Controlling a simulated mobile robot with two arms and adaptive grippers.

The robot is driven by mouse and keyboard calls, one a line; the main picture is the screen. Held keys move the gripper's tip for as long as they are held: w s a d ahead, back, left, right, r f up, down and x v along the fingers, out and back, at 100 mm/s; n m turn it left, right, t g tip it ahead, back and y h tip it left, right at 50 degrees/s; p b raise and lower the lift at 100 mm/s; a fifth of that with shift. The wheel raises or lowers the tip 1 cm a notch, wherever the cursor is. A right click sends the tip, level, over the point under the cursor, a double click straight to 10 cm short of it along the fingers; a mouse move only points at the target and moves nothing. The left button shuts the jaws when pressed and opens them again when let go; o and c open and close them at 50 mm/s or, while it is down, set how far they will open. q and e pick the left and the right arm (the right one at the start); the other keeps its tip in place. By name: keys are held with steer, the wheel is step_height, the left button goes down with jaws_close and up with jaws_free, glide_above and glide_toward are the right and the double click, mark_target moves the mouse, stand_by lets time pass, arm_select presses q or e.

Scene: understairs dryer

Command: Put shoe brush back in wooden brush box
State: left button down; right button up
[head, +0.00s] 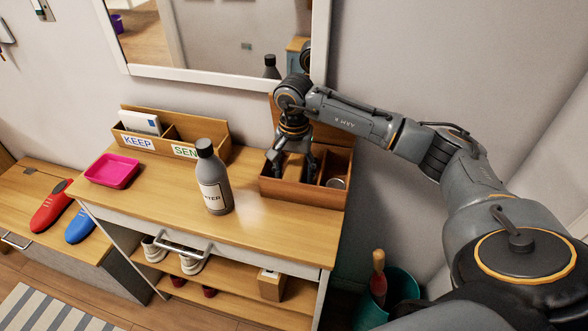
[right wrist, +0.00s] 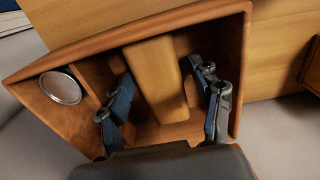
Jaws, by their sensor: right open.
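The wooden brush box (head: 330,200) stands at the right end of the console top, its lid raised at the back. The light-wood shoe brush (right wrist: 157,78) sits in the larger compartment of the box (right wrist: 240,60) in the right wrist view. In the head view the brush (head: 293,168) is partly hidden by my gripper. My right gripper (head: 291,165) points down into the box, and its open fingers (right wrist: 165,105) stand on either side of the brush. Contact between fingers and brush cannot be told. My left gripper is not in view.
A round metal tin (right wrist: 61,87) lies in the box's smaller compartment. A grey water bottle (head: 214,180) stands left of the box. A letter sorter (head: 190,135) and a pink tray (head: 112,170) are farther left. A mirror (head: 215,45) hangs behind.

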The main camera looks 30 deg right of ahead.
mark_target(294, 169)
step_height(294, 169, up, 14)
steer(key=b, duration=0.1)
steer(key=shift+c, duration=0.4)
stand_by(0.9)
